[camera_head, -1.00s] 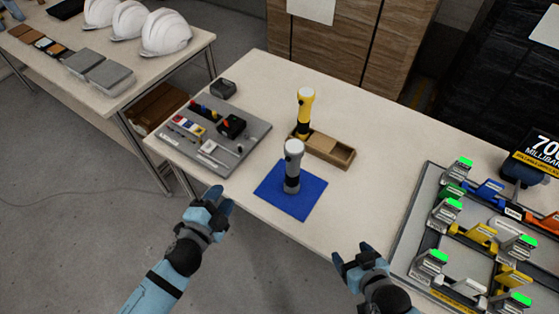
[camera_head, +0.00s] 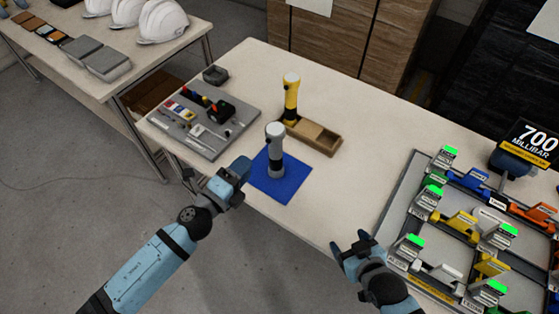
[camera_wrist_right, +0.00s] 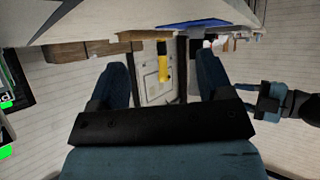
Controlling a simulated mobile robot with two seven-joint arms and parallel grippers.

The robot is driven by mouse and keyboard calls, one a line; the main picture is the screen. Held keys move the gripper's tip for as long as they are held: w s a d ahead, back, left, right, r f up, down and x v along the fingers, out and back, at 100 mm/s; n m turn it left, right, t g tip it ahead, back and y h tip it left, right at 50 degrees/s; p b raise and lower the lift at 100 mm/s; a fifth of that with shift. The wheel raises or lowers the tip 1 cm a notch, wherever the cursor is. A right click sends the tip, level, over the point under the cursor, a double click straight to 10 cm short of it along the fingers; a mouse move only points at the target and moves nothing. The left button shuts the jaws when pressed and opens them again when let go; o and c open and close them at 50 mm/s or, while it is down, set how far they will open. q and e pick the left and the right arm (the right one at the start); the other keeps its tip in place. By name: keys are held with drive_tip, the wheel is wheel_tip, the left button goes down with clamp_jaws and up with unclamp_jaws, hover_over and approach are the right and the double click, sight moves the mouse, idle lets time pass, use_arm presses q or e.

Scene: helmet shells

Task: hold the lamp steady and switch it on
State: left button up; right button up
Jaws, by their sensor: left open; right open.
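A grey lamp with a pale head (camera_head: 276,150) stands upright on a blue mat (camera_head: 295,190). A yellow lamp (camera_head: 291,98) stands upright at the left end of a wooden box (camera_head: 325,143) behind it; it also shows between the fingers in the right wrist view (camera_wrist_right: 163,62). My left gripper (camera_head: 213,172) is open and empty, just left of the mat and apart from the grey lamp. My right gripper (camera_head: 351,243) is open and empty near the table's front edge, right of the mat; its fingers show in the right wrist view (camera_wrist_right: 164,80).
A grey tray with small parts (camera_head: 205,145) lies left of the mat, with a dark box (camera_head: 215,75) behind it. A rack of coloured tools (camera_head: 455,220) fills the right side. A second table with white helmets (camera_head: 160,20) stands at the far left. Table between mat and rack is clear.

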drive_tip(key=w+a+r+n+t, duration=0.1)
drive_tip(key=w+a+r+n, duration=0.8)
drive_tip(key=n, duration=0.3)
drive_tip(key=n+t+h, duration=0.1)
drive_tip(key=n+t, duration=0.1)
drive_tip(key=n, duration=1.9)
approach(277, 153)
drive_tip(key=x, duration=1.1)
drive_tip(key=shift+w+f, duration=0.1)
drive_tip(key=shift+w, duration=0.3)
use_arm(q)
drive_tip(key=shift+c, duration=0.4)
use_arm(e)
drive_tip(key=c, duration=1.1)
use_arm(q)
clamp_jaws()
use_arm(e)
drive_tip(key=shift+c, duration=0.2)
